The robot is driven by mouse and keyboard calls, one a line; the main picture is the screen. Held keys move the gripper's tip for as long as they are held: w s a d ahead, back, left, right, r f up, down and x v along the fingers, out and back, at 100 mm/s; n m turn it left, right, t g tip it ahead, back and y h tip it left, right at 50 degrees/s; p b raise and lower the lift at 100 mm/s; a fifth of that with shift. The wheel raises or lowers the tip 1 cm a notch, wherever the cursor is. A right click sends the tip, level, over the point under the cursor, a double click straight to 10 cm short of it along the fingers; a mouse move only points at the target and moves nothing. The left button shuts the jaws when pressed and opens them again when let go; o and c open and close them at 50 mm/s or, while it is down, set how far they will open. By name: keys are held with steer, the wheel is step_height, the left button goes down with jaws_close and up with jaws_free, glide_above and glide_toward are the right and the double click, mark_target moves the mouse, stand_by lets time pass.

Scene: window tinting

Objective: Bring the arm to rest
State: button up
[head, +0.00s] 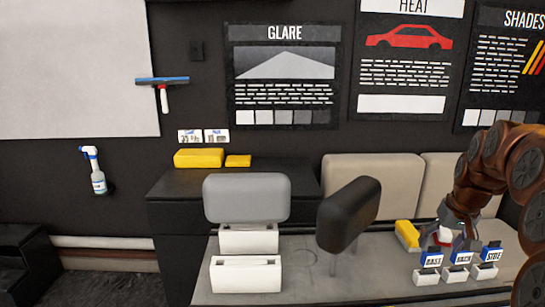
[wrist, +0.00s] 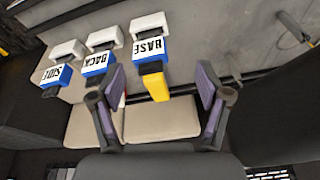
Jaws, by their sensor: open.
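My brown arm (head: 490,170) reaches in from the right side of the head view. My gripper (head: 452,238) points down above the grey seat surface, behind the labelled blocks. In the wrist view its two fingers (wrist: 162,85) are spread apart with nothing clasped between them. A yellow piece (wrist: 157,87) appears between the fingers in the picture, lying beyond them; it also shows left of the gripper in the head view (head: 407,233). A small white and red item (head: 445,235) is partly hidden by the gripper.
Blue-and-white blocks marked BASE (head: 432,259), BACK (head: 462,258) and SIDE (head: 491,255) stand in white holders close in front of the gripper. A dark headrest (head: 348,210) is to the left. White holders (head: 246,273) and a grey headrest (head: 247,198) stand farther left.

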steer(key=s+a+n+g+p, duration=0.1)
steer(key=s+a, duration=0.6)
steer(key=a, duration=0.2)
steer(key=s+a+n+g+p, duration=0.1)
steer(key=s+a+p, duration=0.1)
steer(key=s+a, duration=0.55)
steer(key=s+a+f+g+p, duration=0.1)
steer(key=s+a, duration=0.3)
steer(key=s, duration=0.5)
steer(key=s+a+f+g+p, duration=0.1)
steer(key=s+a, duration=0.3)
steer(key=s, duration=0.5)
steer(key=shift+a+f+n+g, duration=0.3)
steer(key=shift+f+n+g, duration=0.15)
steer(key=shift+f, duration=0.3)
steer(key=shift+s, duration=0.1)
